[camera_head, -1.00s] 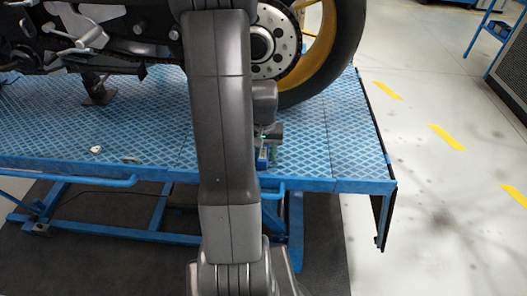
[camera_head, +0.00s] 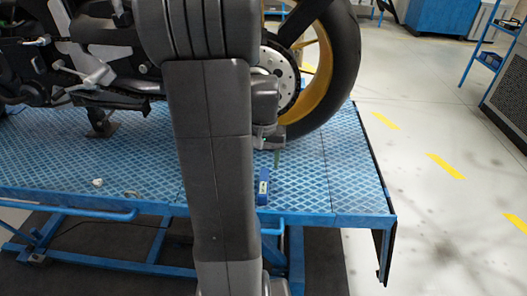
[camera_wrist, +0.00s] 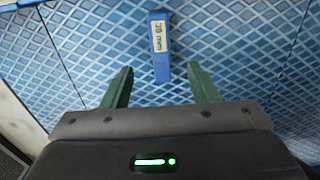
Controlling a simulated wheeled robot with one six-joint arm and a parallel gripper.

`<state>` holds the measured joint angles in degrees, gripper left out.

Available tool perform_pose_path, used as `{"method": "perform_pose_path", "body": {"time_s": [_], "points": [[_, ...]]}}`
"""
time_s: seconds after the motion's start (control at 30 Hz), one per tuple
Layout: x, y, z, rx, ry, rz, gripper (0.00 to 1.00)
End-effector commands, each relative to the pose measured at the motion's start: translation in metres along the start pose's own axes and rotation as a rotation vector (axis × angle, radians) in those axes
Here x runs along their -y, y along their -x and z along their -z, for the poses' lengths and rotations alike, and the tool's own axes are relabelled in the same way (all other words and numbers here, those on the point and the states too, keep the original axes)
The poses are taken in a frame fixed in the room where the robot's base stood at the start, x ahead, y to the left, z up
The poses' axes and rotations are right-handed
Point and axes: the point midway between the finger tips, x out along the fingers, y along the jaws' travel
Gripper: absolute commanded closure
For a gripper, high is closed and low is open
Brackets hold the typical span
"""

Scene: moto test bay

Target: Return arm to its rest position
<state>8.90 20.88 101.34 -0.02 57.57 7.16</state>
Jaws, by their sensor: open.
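My gripper (camera_wrist: 160,88) is open in the wrist view, with its two green fingers spread wide and nothing between them. A small blue block with a white label (camera_wrist: 159,48) lies on the lift platform beyond the fingertips. In the head view the same blue block (camera_head: 262,188) lies near the platform's front edge. My gripper (camera_head: 274,158) is mostly hidden behind my arm there, with only a bit of green finger showing above the block. My arm stands upright through the middle of the head view.
The blue lift platform (camera_head: 330,190) carries a motorcycle with a rear wheel (camera_head: 345,50) close behind my arm. Two small pieces, one a white nut (camera_head: 97,182) and one a ring (camera_head: 131,195), lie left on the platform. The floor to the right (camera_head: 450,230) is clear.

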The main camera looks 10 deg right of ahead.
Motion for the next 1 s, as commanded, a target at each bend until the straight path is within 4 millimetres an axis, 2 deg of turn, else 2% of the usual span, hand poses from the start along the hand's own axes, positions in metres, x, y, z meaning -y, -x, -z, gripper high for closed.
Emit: {"method": "perform_pose_path", "body": {"time_s": [0.03, 0.2, 0.6, 0.77, 1.0], "points": [[0.000, 0.008, 0.001, -0.003, 0.000, 0.000, 0.46], [0.000, 0.019, 0.000, 0.000, 0.000, 0.000, 0.46], [0.000, 0.018, 0.000, 0.001, 0.000, 0.000, 0.46], [0.000, 0.003, 0.000, 0.003, 0.000, 0.000, 0.46], [0.000, -0.043, -0.001, 0.006, 0.000, -0.001, 0.46]]}}
